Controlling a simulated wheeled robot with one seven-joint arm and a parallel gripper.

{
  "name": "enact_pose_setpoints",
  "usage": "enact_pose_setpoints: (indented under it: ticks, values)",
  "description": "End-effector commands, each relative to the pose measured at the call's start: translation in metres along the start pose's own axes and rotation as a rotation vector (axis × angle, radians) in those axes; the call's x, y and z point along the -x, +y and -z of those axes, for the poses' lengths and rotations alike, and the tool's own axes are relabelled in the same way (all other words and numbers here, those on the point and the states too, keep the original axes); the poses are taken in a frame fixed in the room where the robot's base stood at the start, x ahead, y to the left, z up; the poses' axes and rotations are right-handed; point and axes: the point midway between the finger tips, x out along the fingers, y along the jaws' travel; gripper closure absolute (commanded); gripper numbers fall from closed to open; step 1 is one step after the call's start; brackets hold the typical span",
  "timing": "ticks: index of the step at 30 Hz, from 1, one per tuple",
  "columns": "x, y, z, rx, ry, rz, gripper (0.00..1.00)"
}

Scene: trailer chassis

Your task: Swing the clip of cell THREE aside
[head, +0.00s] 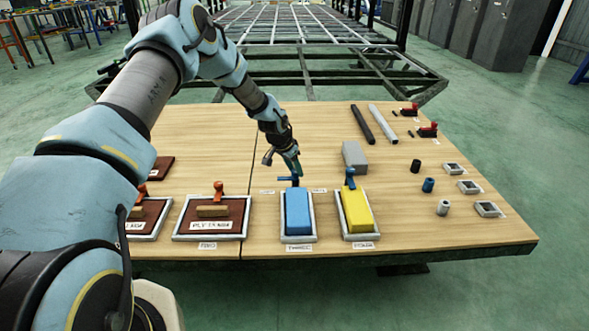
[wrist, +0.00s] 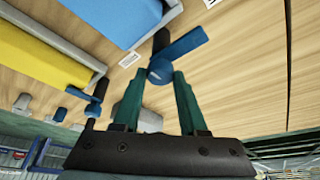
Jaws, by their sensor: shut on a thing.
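Cell THREE is a grey-framed tray (head: 283,228) with a blue block (head: 298,212) in it; its label lies at the near end. Its blue clip (head: 286,179) stands at the far end, and its bar points left, off the block. In the wrist view the clip's bar (wrist: 184,44) reaches up and right from its round blue end, away from the blue block (wrist: 112,20). My gripper (wrist: 160,78) is shut on that end, with one green finger on each side. In the head view my gripper (head: 292,170) reaches down from behind the clip.
A yellow block (head: 357,210) with its own blue clip (head: 350,178) stands close to the right. A grey block (head: 354,155) lies behind it. A brown plate (head: 210,215) with an orange clip is to the left. Bare table lies behind the gripper.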

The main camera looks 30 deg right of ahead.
Motion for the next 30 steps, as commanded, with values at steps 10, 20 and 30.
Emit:
enact_pose_setpoints:
  ticks: [10,20,30]
  values:
    - [-0.001,0.0,-0.001,0.0,-0.002,0.0,0.28]
    - [0.008,-0.001,0.0,0.001,-0.001,0.001,0.28]
    - [0.072,-0.001,0.0,0.001,0.0,0.001,0.28]
